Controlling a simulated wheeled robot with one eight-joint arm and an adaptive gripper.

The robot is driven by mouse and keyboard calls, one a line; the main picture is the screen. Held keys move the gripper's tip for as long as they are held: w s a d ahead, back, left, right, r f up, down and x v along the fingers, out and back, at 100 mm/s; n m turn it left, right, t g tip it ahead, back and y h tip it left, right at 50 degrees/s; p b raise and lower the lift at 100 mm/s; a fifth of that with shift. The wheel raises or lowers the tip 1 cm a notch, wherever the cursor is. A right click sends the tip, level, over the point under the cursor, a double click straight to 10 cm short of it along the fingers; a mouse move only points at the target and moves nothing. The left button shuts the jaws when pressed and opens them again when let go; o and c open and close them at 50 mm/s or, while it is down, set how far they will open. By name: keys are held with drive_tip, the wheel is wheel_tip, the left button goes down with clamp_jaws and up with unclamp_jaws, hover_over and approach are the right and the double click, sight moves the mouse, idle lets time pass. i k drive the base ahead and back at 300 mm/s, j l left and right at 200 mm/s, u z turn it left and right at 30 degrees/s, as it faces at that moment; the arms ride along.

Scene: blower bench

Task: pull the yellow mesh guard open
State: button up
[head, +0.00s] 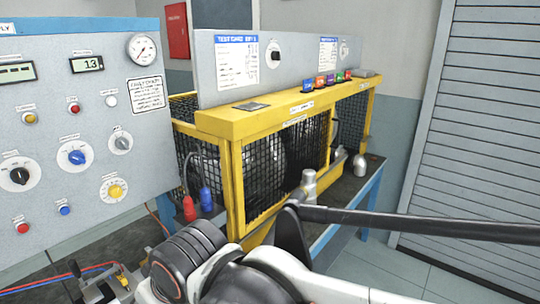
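The yellow mesh guard (231,190) stands at the centre of the head view. It has a yellow frame with black wire mesh panels and a solid yellow top with a white label. Dark machinery shows dimly behind the mesh. The front looks closed, but my arm covers its lower part and I cannot see any gap clearly. My arm's white and black links fill the bottom centre, in front of the guard. My gripper cannot be made out in this view.
A grey control panel (90,190) with dials and knobs stands close on the left. Red and blue connectors (206,199) hang beside the guard.

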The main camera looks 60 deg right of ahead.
sight(242, 230)
drive_tip(key=z, duration=1.9)
